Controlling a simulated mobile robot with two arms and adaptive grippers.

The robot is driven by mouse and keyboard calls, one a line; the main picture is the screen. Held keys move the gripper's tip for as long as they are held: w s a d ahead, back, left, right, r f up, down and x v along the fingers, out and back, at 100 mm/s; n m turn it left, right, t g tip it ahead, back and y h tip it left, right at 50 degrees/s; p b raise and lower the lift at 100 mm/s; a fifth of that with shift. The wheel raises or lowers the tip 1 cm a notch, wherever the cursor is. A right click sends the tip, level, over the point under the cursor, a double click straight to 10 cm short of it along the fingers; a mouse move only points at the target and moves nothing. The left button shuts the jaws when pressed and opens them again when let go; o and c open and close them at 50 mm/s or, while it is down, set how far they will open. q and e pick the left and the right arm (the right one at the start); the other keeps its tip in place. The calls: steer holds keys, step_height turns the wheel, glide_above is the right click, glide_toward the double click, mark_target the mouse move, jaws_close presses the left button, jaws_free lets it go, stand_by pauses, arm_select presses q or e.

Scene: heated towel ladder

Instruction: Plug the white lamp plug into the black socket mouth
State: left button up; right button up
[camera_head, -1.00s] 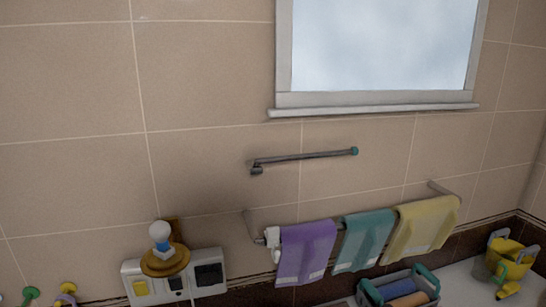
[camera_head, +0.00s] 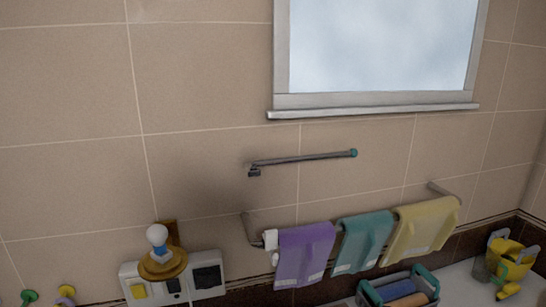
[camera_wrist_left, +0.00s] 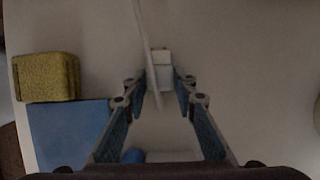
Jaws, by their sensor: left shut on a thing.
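In the left wrist view, my left gripper (camera_wrist_left: 160,88) has its two blue-padded fingers around a small white block with a cable, which looks like the lamp plug (camera_wrist_left: 161,76). The white cable (camera_wrist_left: 146,38) runs up from it. In the head view, a white panel (camera_head: 132,270) on the wall at the lower left carries a large black socket (camera_head: 207,276) and a smaller black opening (camera_head: 173,285). I cannot tell which is the socket mouth. A lamp with a white bulb (camera_head: 156,235) and a gold disc (camera_head: 162,266) partly covers the panel. My right gripper is not in view.
A towel rail holds purple (camera_head: 304,253), teal (camera_head: 363,240) and yellow (camera_head: 423,228) towels. A teal-handled caddy (camera_head: 436,283) and a yellow bucket (camera_head: 505,252) stand at the lower right. A yellow sponge (camera_wrist_left: 46,77) and a blue item (camera_wrist_left: 70,132) show in the wrist view.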

arm_select(q)
steer(key=shift+c, duration=0.5)
steer(key=shift+r+p, duration=2.1)
steer(key=shift+r, duration=0.9)
step_height(320, 180, up, 8)
steer(key=w+p, duration=0.2)
steer(key=shift+w+a+f+p, duration=0.15)
steer(key=shift+f+p, duration=0.1)
steer(key=shift+p, duration=0.1)
step_height(320, 180, up, 8)
steer(key=w, duration=0.2)
steer(key=shift+f, duration=0.2)
